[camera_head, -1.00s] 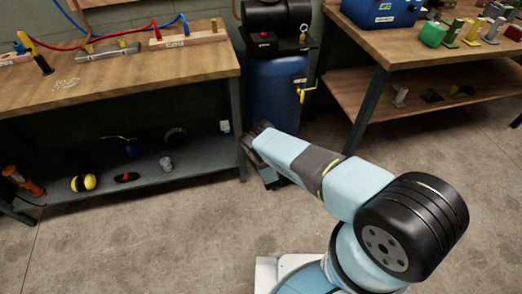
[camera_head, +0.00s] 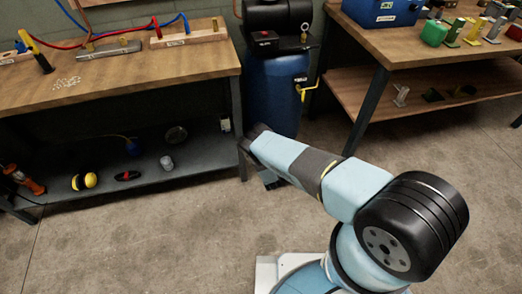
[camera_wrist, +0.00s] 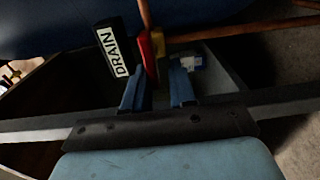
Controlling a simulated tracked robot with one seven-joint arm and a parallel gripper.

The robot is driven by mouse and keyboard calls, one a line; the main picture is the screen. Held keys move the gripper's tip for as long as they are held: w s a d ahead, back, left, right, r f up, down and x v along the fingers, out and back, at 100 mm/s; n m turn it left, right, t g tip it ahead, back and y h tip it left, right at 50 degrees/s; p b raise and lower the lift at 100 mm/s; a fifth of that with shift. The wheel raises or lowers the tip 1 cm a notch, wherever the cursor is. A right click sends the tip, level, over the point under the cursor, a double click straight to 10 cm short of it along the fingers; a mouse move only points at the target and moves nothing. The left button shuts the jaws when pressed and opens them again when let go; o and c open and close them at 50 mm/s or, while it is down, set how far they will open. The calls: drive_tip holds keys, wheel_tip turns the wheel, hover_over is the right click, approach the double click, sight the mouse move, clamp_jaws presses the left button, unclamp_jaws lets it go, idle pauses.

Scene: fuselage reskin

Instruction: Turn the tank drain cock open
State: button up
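In the wrist view a red lever (camera_wrist: 147,52) stands by a brass-coloured fitting (camera_wrist: 158,42), with a black tag reading DRAIN (camera_wrist: 115,56) to its left. My gripper (camera_wrist: 158,68) is open. Its two fingers are apart, and the lever's lower end shows at the gap between their tips, nearer the left finger. I cannot tell whether they touch it. In the head view the blue tank (camera_head: 272,98) stands between the benches. My gripper is mostly hidden there beside the tank's foot, and the drain cock does not show.
A workbench (camera_head: 130,90) with a low shelf (camera_head: 100,178) stands on the left. Another bench (camera_head: 405,50) stands on the right. A yellow handle (camera_head: 306,88) sticks out from the tank's right side. A copper pipe (camera_wrist: 240,30) crosses the wrist view. The front floor is clear.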

drive_tip(key=shift+o, duration=1)
drive_tip(key=shift+r, duration=0.1)
drive_tip(key=v, duration=1.3)
drive_tip(key=shift+s+d, duration=0.15)
drive_tip(key=shift+s, duration=0.2)
